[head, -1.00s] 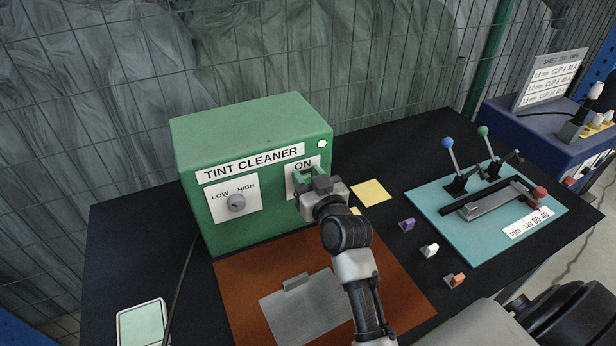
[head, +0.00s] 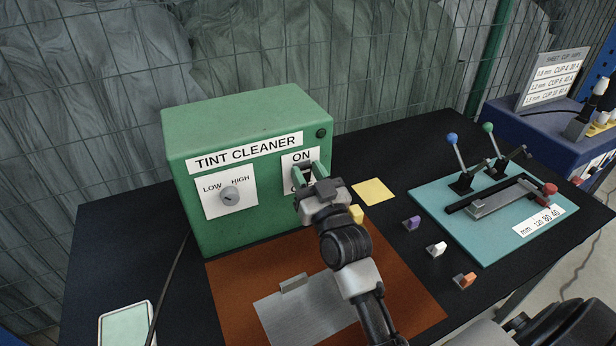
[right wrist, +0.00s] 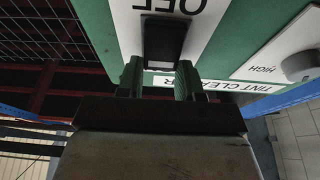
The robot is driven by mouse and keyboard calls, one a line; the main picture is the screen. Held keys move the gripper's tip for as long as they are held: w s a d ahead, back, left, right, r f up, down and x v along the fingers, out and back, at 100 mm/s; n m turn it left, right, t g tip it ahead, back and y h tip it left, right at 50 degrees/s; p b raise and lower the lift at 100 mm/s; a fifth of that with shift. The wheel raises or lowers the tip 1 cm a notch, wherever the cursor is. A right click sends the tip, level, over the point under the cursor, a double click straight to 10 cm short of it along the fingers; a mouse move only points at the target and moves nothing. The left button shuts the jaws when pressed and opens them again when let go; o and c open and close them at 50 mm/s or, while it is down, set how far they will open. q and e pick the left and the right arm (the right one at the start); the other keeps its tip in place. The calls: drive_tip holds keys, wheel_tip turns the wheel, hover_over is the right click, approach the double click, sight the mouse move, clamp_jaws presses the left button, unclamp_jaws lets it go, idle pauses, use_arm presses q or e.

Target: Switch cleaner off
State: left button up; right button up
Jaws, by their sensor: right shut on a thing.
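The green tint cleaner box (head: 235,115) stands at the back of the black table. Its front has a white switch plate (head: 290,159) marked ON at the top, with the lower word mostly hidden in the head view. The round lamp (head: 321,133) at its upper right is dark. My right gripper (head: 310,175) is at the plate, its green fingertips shut on the black rocker switch (right wrist: 165,42). The right wrist view shows the fingers (right wrist: 159,80) at the switch and the word OFF upside down beyond it. My left gripper is not in view.
A grey LOW/HIGH knob (head: 230,195) sits left of the switch. A brown mat (head: 235,285) with a grey plate lies in front. A yellow note (head: 374,191), small coloured blocks and a teal lever board (head: 490,240) lie to the right. Wire mesh stands behind.

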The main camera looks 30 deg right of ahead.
drive_tip(key=o, duration=0.9)
drive_tip(key=shift+o, duration=0.2)
drive_tip(key=b+v, duration=0.2)
drive_tip(key=v, duration=0.8)
drive_tip(key=shift+s, duration=0.45)
